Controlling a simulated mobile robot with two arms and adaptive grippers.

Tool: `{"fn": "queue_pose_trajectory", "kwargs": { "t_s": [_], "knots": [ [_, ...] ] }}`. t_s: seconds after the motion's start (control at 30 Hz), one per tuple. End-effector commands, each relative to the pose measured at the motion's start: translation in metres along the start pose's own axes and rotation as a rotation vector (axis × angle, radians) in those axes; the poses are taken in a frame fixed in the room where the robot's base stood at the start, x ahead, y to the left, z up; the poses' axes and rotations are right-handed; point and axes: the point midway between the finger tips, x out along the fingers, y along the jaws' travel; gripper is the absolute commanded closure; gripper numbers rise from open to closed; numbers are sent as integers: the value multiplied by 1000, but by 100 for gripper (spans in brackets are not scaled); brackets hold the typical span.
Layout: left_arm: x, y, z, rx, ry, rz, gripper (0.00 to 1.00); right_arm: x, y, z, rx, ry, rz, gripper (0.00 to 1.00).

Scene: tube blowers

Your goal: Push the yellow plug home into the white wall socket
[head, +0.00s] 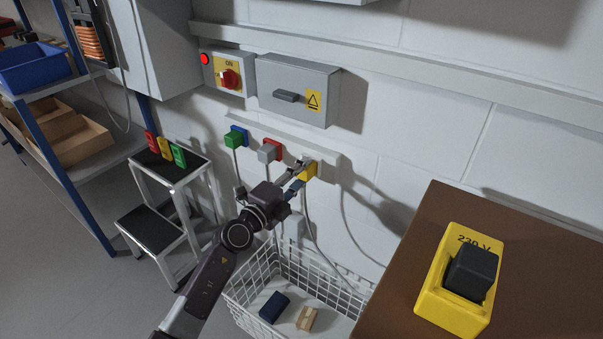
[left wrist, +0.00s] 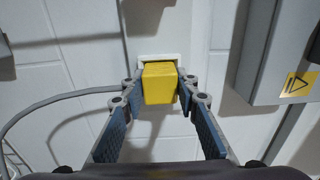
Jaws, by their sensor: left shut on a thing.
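The yellow plug (head: 310,172) is at the white wall socket (head: 307,159), the rightmost on the wall strip. My left gripper (head: 301,176) is shut on the yellow plug, one finger on each side. In the left wrist view the plug (left wrist: 159,84) sits between the fingers (left wrist: 158,92), in front of the white socket (left wrist: 153,57), whose rim shows above it. The plug hides most of the socket face, so I cannot tell whether a gap is left between them. My right gripper is not in view.
A green plug (head: 234,140) and a grey plug (head: 267,153) are in neighbouring sockets. A grey box (head: 297,92) hangs above. A wire basket (head: 250,293) stands below, and a brown surface (head: 390,285) with a yellow 230 V unit (head: 432,302) is at right. Cables hang along the wall.

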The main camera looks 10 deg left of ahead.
Motion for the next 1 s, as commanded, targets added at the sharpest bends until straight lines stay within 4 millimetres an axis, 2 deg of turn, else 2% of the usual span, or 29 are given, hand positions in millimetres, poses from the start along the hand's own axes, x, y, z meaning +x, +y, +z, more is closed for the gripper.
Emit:
{"fn": "queue_pose_trajectory", "kwargs": {
  "t_s": [0.07, 0.1, 0.27, 0.53, 0.67, 0.77, 1.0],
  "knots": [
    [0, 0, 0, 0, -1, -1, 100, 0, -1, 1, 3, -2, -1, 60],
    [0, 0, 0, 0, -1, -1, 69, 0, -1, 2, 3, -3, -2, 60],
    [0, 0, 0, 0, -1, -1, 52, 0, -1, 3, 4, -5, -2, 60],
    [-1, 0, 0, 0, -1, 1, 52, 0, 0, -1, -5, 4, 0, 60],
    [-8, 1, 0, -1, 0, 1, 52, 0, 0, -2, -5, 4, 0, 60],
    [-23, 1, 0, -2, -1, 1, 52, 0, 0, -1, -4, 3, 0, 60],
    [-74, 2, 0, 0, -1, 2, 52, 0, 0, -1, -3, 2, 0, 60]
  ]
}}
